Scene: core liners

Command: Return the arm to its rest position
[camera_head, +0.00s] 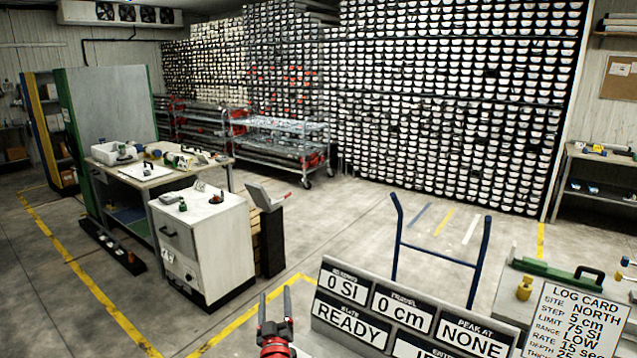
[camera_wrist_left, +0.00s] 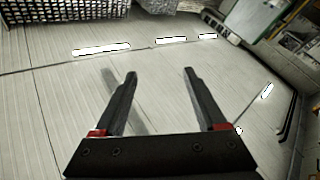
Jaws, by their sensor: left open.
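My left gripper (camera_head: 276,308) shows at the bottom centre of the head view, its two dark fingers pointing up and away, with red parts below them. It stands just left of the grey display panel. In the left wrist view the two fingers of the left gripper (camera_wrist_left: 160,75) are spread apart with nothing between them, and behind them is a pale ribbed surface. The gripper is open and empty. My right gripper is in neither view.
The display panel (camera_head: 349,323) reads READY. A log card (camera_head: 578,318) stands at the lower right, near a yellow weight-like object (camera_head: 524,288) and a green tool (camera_head: 556,272). A blue handrail (camera_head: 437,256) rises behind the panel. A white cabinet (camera_head: 215,245) stands left; open floor lies between.

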